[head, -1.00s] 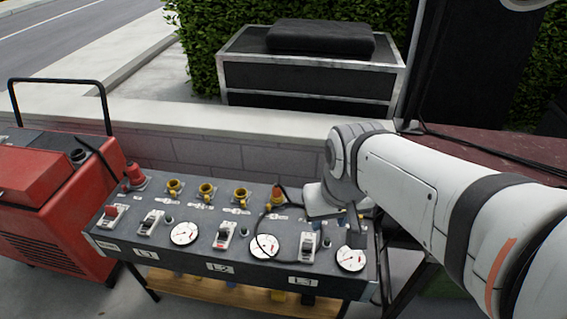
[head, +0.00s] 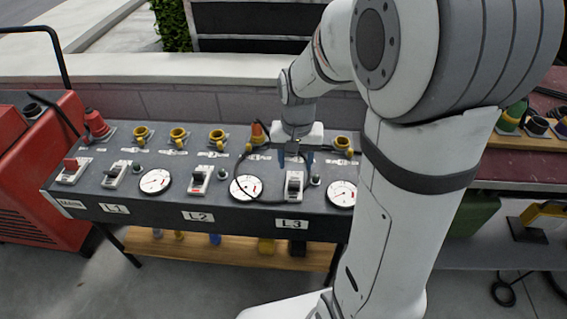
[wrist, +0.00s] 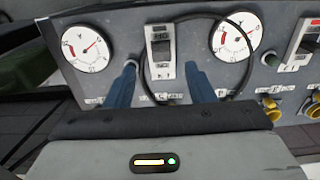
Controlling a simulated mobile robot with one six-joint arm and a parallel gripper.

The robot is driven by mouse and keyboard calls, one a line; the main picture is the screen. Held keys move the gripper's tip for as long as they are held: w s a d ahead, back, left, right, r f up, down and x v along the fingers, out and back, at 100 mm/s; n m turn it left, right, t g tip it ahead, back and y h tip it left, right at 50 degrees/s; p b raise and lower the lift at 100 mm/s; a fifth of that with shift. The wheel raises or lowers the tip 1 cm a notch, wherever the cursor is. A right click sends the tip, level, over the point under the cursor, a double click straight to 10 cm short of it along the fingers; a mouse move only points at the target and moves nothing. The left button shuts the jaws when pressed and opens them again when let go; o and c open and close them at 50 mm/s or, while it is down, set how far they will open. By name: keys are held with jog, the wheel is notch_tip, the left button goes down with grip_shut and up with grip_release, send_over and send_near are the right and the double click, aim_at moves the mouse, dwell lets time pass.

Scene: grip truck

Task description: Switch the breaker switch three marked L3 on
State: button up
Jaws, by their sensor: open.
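The L3 breaker switch (head: 294,186), a white module with a dark lever, sits on the sloped grey panel above the L3 label (head: 291,224). It also shows upright in the wrist view (wrist: 161,66), between two round gauges. I cannot tell for sure which way its lever is set. My gripper (head: 295,160) is open and empty, with its blue fingers just behind and above the switch in the head view. In the wrist view my gripper (wrist: 161,82) has one finger on each side of the switch's near end; contact cannot be told.
A thin black cable loop (wrist: 211,60) curves over the gauge beside the switch. The L2 breaker (head: 199,181) and L1 breaker (head: 116,175) stand further left. Yellow sockets (head: 217,138) line the panel's back. A red machine (head: 40,190) stands left.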

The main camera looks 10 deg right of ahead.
aim_at(294, 180)
jog(key=f+b, duration=0.1)
jog(key=f, duration=0.7)
jog(key=shift+w+f+b, duration=0.15)
jog(key=shift+w+b, duration=0.05)
jog(key=shift+b, duration=0.2)
